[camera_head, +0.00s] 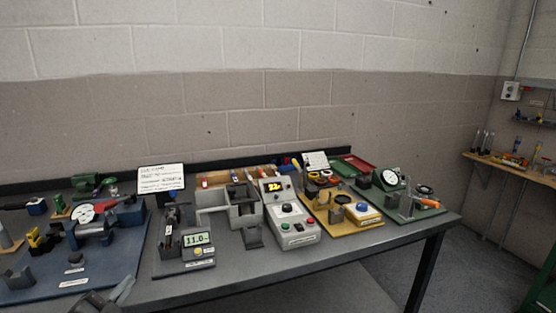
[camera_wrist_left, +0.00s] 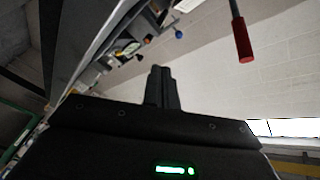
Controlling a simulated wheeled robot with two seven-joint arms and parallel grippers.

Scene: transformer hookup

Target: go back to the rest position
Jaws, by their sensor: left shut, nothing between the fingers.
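My left gripper (camera_head: 124,289) shows at the bottom left of the head view, in front of the bench's near edge and beside the blue board. In the left wrist view its two dark fingers (camera_wrist_left: 161,86) are together, with nothing between them. The gripper is shut and empty. My right gripper is in neither view. The grey workbench (camera_head: 330,279) runs along the wall with several stations on it.
A blue board (camera_head: 125,264) with a vise, a station with a display (camera_head: 197,239), a grey control box (camera_head: 290,222), a yellow board (camera_head: 340,224) and a green board (camera_head: 425,212) crowd the bench. A wooden shelf (camera_head: 508,171) is at right.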

